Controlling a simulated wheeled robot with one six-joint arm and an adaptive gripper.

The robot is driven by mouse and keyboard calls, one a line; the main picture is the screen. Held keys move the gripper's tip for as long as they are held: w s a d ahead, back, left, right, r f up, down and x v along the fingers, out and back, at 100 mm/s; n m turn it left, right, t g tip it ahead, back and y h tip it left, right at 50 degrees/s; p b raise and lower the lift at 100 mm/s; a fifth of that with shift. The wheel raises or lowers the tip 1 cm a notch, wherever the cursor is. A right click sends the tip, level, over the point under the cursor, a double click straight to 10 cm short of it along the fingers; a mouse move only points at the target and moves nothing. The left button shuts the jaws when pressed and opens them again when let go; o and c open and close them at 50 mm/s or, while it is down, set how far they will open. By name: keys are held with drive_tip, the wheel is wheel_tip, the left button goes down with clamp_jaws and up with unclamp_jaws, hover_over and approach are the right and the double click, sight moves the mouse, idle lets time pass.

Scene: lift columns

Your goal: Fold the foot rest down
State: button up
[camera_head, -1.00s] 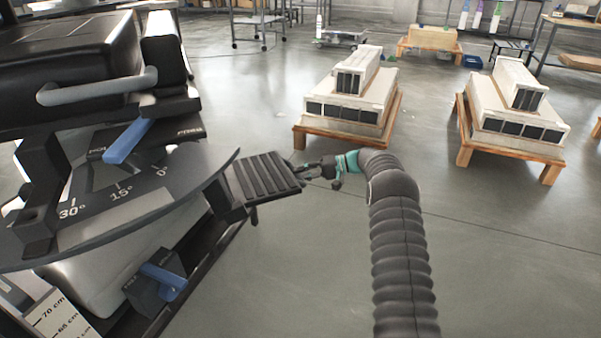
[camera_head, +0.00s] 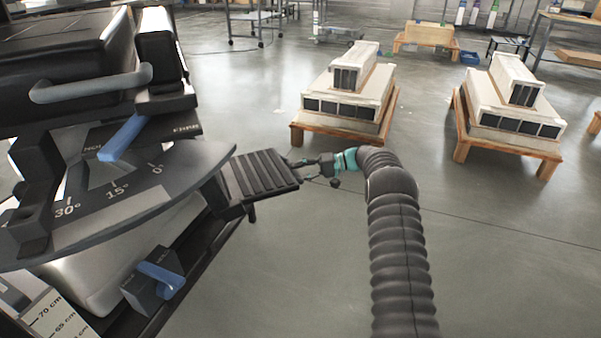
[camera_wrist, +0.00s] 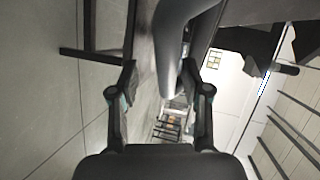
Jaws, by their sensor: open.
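The foot rest (camera_head: 262,174) is a black ribbed plate in the head view. It juts out to the right from the column's lower frame and looks roughly level. My gripper (camera_head: 308,166) is just off its outer right edge, at about its height. I cannot tell whether they touch. In the wrist view my gripper (camera_wrist: 158,82) has its two fingers spread apart. A smooth grey rounded bar (camera_wrist: 172,55) shows between or behind them, and I cannot tell whether it is within their grasp. Nothing is visibly clamped.
The column carries an angle plate (camera_head: 150,190) with degree marks, a blue lever (camera_head: 125,138), a lower blue lever (camera_head: 160,278) and a grey handle (camera_head: 90,84). Pallets with stacked boxes (camera_head: 345,95) stand behind on the floor. The floor right of the foot rest is open.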

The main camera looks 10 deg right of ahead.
drive_tip(key=v, duration=1.1)
drive_tip(key=shift+d, duration=0.4)
drive_tip(key=shift+r, duration=0.1)
